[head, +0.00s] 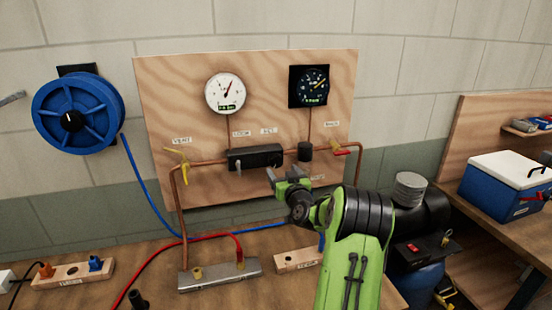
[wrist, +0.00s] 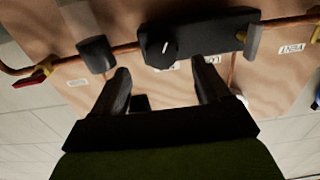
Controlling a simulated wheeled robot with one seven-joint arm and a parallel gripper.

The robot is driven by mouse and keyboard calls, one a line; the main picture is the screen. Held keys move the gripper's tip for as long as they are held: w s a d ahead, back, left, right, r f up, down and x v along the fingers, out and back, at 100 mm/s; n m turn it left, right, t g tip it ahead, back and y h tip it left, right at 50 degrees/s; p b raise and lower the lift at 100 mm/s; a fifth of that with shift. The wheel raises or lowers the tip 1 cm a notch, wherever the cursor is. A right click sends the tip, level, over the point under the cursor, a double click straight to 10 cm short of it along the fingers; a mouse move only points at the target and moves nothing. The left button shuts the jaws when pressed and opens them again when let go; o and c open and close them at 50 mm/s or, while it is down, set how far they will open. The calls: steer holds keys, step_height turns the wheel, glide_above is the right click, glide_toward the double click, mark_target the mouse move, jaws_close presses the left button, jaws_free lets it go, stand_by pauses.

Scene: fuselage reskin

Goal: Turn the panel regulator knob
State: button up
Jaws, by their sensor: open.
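My gripper (head: 286,175) is open and empty, in front of the plywood panel (head: 330,80) just below the black block (head: 255,157). In the wrist view, upside down, its two fingers (wrist: 161,68) point at the panel, with a round dark knob with a white mark (wrist: 161,53) on the block between and just beyond the tips. A black cylindrical knob (head: 305,151) sits on the copper pipe right of the block; in the wrist view (wrist: 96,53) it is left of the fingers. I cannot tell which is the regulator knob. Neither appears touched.
A white gauge (head: 225,93) and a black gauge (head: 309,86) sit above. A yellow-handled valve (head: 176,153) and a red-handled valve (head: 341,152) flank the block. Below are a grey manifold (head: 220,275) with hoses and a wooden block (head: 297,260) on the bench.

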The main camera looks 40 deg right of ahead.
mark_target(277, 164)
steer(key=p+x, duration=0.1)
steer(key=x, duration=0.5)
steer(key=shift+w, duration=0.25)
steer(key=c, duration=1)
steer(key=shift+c, duration=0.2)
steer(key=shift+f+n+b, duration=0.1)
steer(key=shift+n+b, duration=0.2)
steer(key=shift+b, duration=0.3)
